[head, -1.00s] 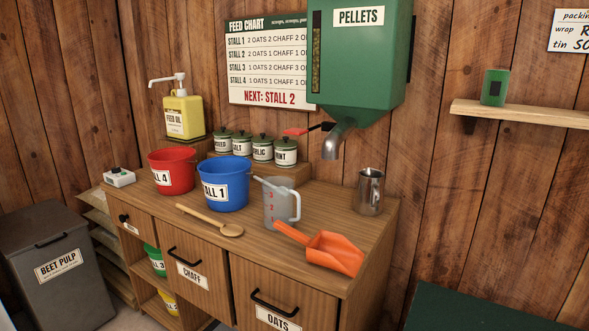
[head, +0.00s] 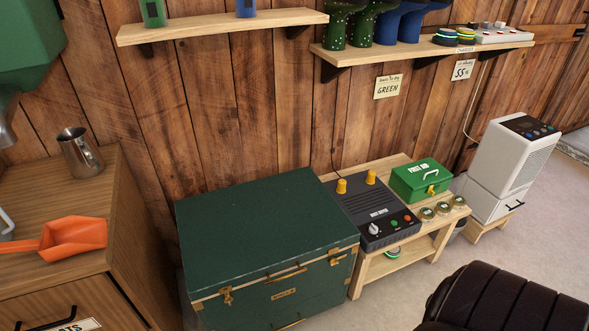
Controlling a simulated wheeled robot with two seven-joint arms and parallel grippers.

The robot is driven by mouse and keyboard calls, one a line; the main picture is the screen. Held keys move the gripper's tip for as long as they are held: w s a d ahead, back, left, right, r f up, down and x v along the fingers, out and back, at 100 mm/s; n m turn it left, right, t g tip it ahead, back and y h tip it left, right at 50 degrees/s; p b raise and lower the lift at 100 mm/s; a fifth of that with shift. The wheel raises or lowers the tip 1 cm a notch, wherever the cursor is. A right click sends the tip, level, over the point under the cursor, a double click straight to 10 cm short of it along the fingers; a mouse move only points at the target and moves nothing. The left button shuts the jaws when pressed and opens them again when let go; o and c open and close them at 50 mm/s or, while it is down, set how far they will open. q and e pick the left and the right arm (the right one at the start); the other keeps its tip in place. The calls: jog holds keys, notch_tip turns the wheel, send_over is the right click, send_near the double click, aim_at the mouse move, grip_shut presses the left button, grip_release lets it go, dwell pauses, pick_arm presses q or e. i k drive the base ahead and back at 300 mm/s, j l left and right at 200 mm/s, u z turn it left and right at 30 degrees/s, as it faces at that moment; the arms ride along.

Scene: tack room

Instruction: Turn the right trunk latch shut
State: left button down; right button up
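The trunk (head: 268,225) is dark green with brass-coloured fittings and stands on the floor in the middle of the head view, its lid down. The left trunk latch (head: 227,296) is a small brass fitting on the front, near the left corner. The right trunk latch (head: 336,258) is a similar fitting near the right corner. It is too small for me to tell whether it is turned shut. A handle (head: 287,274) lies between them. Neither of my grippers is in view.
A wooden counter with an orange scoop (head: 75,238) and metal jug (head: 79,152) stands left of the trunk. A low bench (head: 397,261) with a dark control box (head: 372,213) and green first aid box (head: 421,180) adjoins its right. A dark ribbed object (head: 510,300) fills the lower right.

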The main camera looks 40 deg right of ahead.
aim_at(333, 260)
jog(key=z, duration=1.05)
